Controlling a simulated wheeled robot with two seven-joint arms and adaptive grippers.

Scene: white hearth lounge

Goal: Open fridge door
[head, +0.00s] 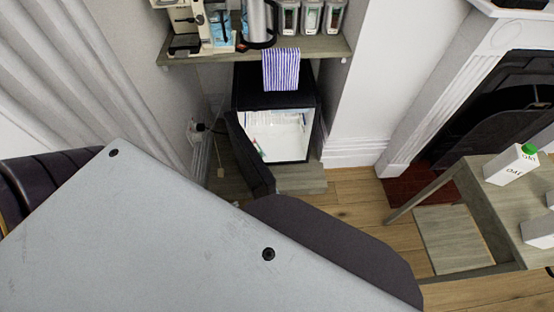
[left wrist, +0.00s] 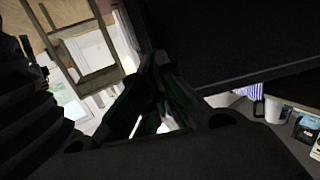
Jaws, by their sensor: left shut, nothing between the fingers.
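The small black fridge (head: 248,88) stands under a wooden shelf in the head view. Its door (head: 248,158) stands open, swung out toward the left and front. The bright white interior (head: 285,138) shows, with small items inside at the left. My left gripper (left wrist: 158,88) shows in the left wrist view with its dark fingers together and nothing between them. A large dark panel (left wrist: 235,35) is close beside the fingertips; I cannot tell which part of the fridge it is. In the head view the left gripper is hidden. My right gripper is not in view.
The shelf (head: 325,47) holds a coffee machine (head: 187,22), a kettle (head: 258,22) and jars. A striped towel (head: 281,70) hangs over its edge. A table (head: 475,180) with a carton (head: 511,165) stands at the right. Wooden floor (head: 350,200) is free before the fridge's right side.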

